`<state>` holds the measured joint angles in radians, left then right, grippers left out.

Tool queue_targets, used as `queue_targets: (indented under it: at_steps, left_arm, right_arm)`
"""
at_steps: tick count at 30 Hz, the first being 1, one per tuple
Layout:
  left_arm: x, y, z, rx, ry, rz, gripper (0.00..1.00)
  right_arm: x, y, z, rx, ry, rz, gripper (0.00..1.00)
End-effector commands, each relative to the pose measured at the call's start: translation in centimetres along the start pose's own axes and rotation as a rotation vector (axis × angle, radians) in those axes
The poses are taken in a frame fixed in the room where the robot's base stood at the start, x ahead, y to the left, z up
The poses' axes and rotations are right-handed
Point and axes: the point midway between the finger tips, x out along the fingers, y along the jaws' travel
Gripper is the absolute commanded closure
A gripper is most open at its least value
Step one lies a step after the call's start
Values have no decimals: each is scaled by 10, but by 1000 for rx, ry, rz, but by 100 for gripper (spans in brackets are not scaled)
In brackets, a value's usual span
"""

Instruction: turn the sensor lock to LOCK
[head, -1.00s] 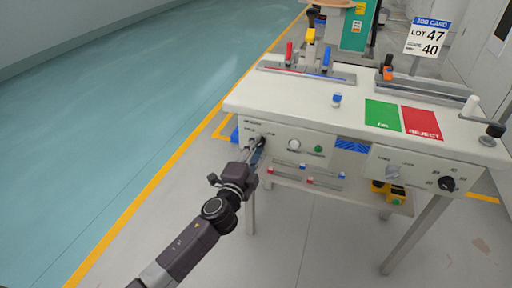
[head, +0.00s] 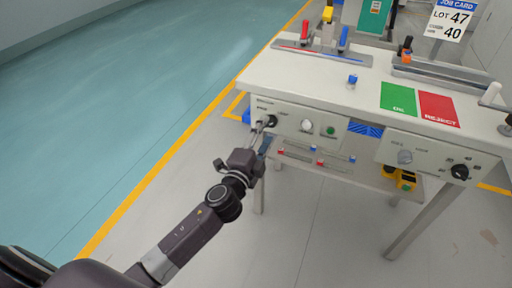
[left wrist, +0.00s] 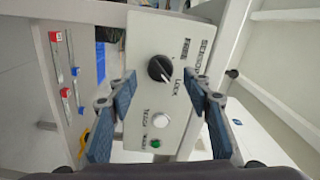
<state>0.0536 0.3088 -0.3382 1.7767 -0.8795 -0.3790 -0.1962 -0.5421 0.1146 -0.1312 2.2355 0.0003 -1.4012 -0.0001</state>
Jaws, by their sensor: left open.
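The sensor lock is a black knob (left wrist: 160,68) on a pale panel (left wrist: 143,100), with the words FREE and LOCK beside it. A light mark on the knob is at its lower right, on the side towards LOCK. In the head view the knob (head: 270,121) is at the left end of the table's front. My left gripper (head: 262,138) is just in front of and below it. In the left wrist view the gripper (left wrist: 170,100) is open, its blue-padded fingers apart, with nothing between them touching. My right gripper is not in view.
A white button (left wrist: 161,121) and a green button (left wrist: 155,144) sit beside the knob. A second panel (head: 430,158) with knobs is further right. A lower shelf (head: 345,175) holds small red and blue parts. The floor to the left is clear.

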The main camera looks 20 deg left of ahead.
Motion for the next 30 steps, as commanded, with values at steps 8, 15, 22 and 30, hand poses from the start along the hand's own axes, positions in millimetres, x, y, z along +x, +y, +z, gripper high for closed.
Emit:
queue_targets:
  at_steps: [8,15,22,30]
  left_arm:
    - [-54,2,0,-1,0,4,54]
    - [-82,1,0,-2,1,1,54]
    - [-89,0,0,0,1,0,54]
    - [-89,0,0,0,1,0,54]
  right_arm:
    - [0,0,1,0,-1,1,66]
    - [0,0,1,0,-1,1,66]
    - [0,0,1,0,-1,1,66]
    - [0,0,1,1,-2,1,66]
